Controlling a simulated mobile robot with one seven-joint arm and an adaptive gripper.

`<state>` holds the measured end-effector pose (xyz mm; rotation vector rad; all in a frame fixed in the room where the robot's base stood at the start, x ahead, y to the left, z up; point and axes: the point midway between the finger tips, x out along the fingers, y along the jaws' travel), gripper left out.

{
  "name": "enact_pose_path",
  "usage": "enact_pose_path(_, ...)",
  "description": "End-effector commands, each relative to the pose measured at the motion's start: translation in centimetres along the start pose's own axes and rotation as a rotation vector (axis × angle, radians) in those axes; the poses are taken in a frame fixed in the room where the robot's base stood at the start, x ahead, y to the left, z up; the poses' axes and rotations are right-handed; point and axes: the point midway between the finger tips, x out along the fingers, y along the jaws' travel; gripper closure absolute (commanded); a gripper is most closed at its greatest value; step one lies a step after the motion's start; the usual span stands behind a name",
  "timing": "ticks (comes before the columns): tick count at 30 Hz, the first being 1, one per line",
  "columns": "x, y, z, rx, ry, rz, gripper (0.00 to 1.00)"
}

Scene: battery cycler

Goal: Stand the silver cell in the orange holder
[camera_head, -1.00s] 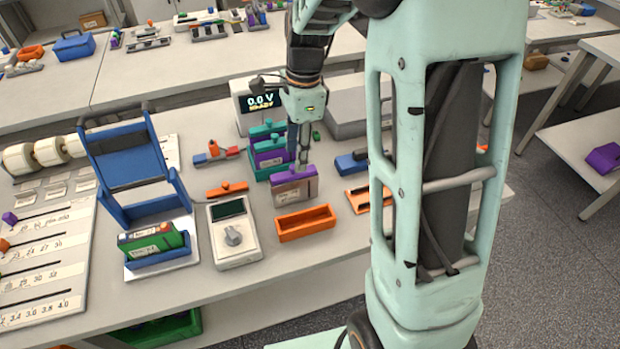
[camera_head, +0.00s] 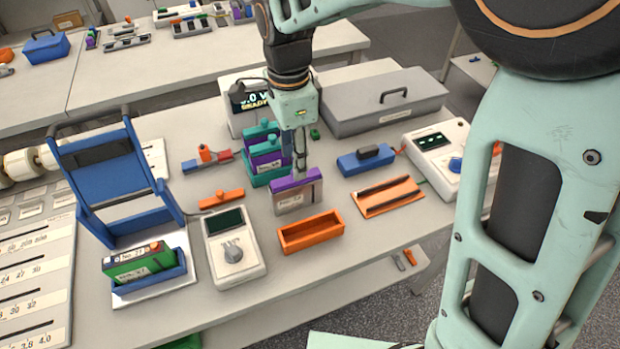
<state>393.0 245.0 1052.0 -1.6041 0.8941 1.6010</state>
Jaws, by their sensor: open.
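The silver cell (camera_head: 300,200), a flat grey-silver block with a purple top and a white label, stands upright on the bench just behind the orange holder. The orange holder (camera_head: 311,246) is an open, empty rectangular box. My gripper (camera_head: 298,170) points down at the top of the silver cell, its fingertips at the purple top. It is open; whether the fingers straddle or touch the cell is too small to tell.
Teal and purple cells (camera_head: 265,165) stand close behind my gripper. A grey meter (camera_head: 233,248) is left of the holder. A flat orange tray (camera_head: 388,197) and a blue block (camera_head: 366,161) lie to the right.

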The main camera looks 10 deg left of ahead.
Motion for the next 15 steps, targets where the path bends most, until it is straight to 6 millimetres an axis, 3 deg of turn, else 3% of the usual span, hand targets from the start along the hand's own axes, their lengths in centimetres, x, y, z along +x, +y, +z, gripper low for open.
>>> enact_pose_path(6, 3.5, 0.1, -0.1, 0.001, -0.001, 0.005, 0.59)
enact_pose_path(15, 6.4, 0.1, -0.3, 0.002, 0.0, 0.007, 0.59)
